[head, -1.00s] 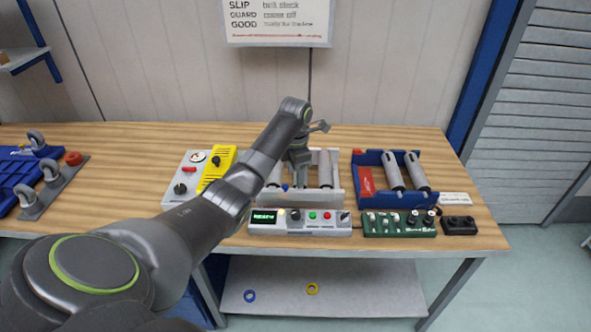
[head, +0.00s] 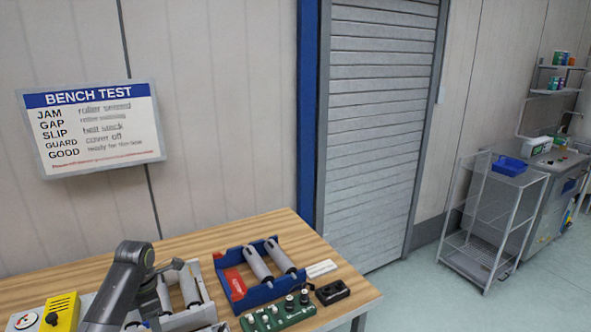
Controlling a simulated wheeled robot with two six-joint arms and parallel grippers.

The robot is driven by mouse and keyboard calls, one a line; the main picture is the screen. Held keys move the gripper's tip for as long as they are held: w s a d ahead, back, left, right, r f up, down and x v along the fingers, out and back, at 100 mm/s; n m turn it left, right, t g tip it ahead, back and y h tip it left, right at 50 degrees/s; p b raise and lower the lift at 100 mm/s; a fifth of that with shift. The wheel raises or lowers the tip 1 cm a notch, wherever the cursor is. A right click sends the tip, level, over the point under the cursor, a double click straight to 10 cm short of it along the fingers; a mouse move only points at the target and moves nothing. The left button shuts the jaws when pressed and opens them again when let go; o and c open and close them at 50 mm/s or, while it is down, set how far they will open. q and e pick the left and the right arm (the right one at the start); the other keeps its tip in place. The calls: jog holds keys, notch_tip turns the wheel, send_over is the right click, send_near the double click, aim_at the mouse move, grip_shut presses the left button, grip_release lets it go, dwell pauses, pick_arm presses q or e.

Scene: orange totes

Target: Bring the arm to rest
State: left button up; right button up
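My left arm comes in from the lower left over the wooden bench (head: 262,226). My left gripper (head: 174,268) is small and partly hidden behind the wrist, over the grey roller fixture (head: 203,316). Whether its fingers are open or shut does not show. My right gripper is not in view.
A blue tray (head: 234,303) with two grey rollers stands right of the fixture. A green board (head: 280,316), a black box (head: 332,292) and a yellow block (head: 61,312) are also on the bench. A sign hangs behind. A wire rack (head: 490,215) stands on the floor at right, beyond a clear stretch.

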pick_arm(q)
jog(key=s+d+f+m+t, duration=0.1)
jog(key=s+d+f+m, duration=0.1)
jog(key=s+f+m, duration=0.6)
jog(key=s+d+f+m+t, duration=0.1)
jog(key=s+d+f+m, duration=0.3)
jog(key=s, duration=0.6)
jog(key=s+d+r+m+t+y, duration=0.1)
jog(key=s+r+m, duration=0.2)
jog(key=s+m, duration=0.55)
jog(key=s+r+m+t, duration=0.1)
jog(key=s+r+m, duration=0.3)
jog(key=s, duration=0.7)
notch_tip(320, 180, down, 30)
jog(key=a+g+b, duration=0.1)
jog(key=g+b, duration=0.1)
jog(key=b, duration=0.4)
jog(key=s+f+b, duration=0.2)
jog(key=s+f, duration=0.5)
jog(key=f, duration=0.4)
jog(key=s+d+f+g+b, duration=0.1)
jog(key=s+f+b, duration=0.2)
jog(key=s+f, duration=0.4)
notch_tip(320, 180, down, 5)
jog(key=shift+s+r+m, duration=0.1)
jog(key=shift+s+m, duration=0.25)
jog(key=shift+m, duration=0.1)
